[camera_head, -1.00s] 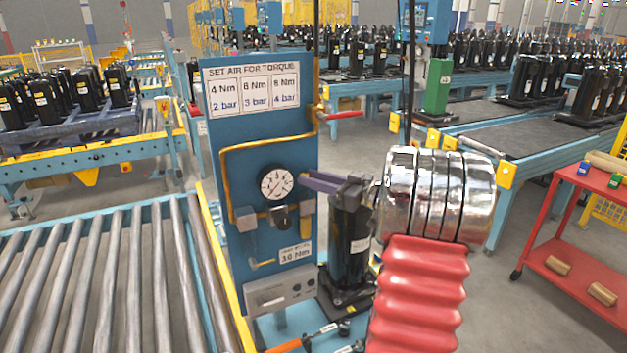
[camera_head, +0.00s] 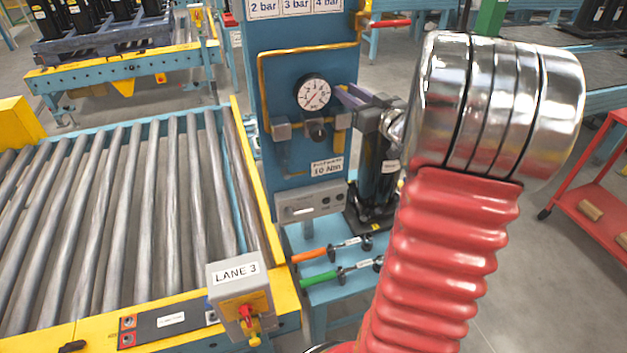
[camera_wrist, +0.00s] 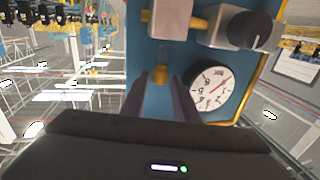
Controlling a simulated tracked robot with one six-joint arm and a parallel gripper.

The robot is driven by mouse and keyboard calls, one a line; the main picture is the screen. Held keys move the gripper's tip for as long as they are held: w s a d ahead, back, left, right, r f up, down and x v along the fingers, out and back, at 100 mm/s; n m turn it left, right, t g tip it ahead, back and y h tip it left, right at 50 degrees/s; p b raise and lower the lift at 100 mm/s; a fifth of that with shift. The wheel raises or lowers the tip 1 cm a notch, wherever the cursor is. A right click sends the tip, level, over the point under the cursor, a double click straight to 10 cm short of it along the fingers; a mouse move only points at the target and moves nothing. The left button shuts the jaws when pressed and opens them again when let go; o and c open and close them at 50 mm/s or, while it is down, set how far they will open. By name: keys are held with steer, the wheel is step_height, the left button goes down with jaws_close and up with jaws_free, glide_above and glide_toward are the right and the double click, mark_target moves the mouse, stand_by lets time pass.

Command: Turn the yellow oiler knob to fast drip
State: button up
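The blue panel (camera_head: 277,80) carries a round white gauge (camera_head: 313,93) and a black regulator knob (camera_head: 317,130). In the wrist view, which is upside down, the yellow oiler knob (camera_wrist: 160,70) shows against a grey block (camera_wrist: 170,18), near the black regulator knob (camera_wrist: 243,30) and gauge (camera_wrist: 222,88). My gripper (camera_wrist: 160,80) is open, one dark finger on either side of the yellow knob in the picture; I cannot tell whether they touch it. In the head view my gripper (camera_head: 345,95) reaches the panel right of the gauge and the yellow knob is not clearly visible.
A roller conveyor (camera_head: 125,215) with a yellow rail fills the left. A LANE 3 box (camera_head: 240,290) with a red and yellow switch stands in front. Orange-handled (camera_head: 310,256) and green-handled (camera_head: 318,280) tools lie below the panel. A red cart (camera_head: 590,200) stands right.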

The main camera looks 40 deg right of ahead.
steer(key=shift+a+m+h, duration=0.15)
steer(key=shift+m+h, duration=0.3)
steer(key=shift+h, duration=0.25)
steer(key=shift+a+m+h, duration=0.15)
steer(key=shift+m+h, duration=0.3)
steer(key=shift+h, duration=0.25)
steer(key=shift+w+a+m+g+h, duration=0.1)
steer(key=shift+m+g+h, duration=0.3)
steer(key=shift+h, duration=0.35)
steer(key=shift+a+m+g+h, duration=0.1)
steer(key=shift+m+g+h, duration=0.2)
steer(key=shift+m+h, duration=0.35)
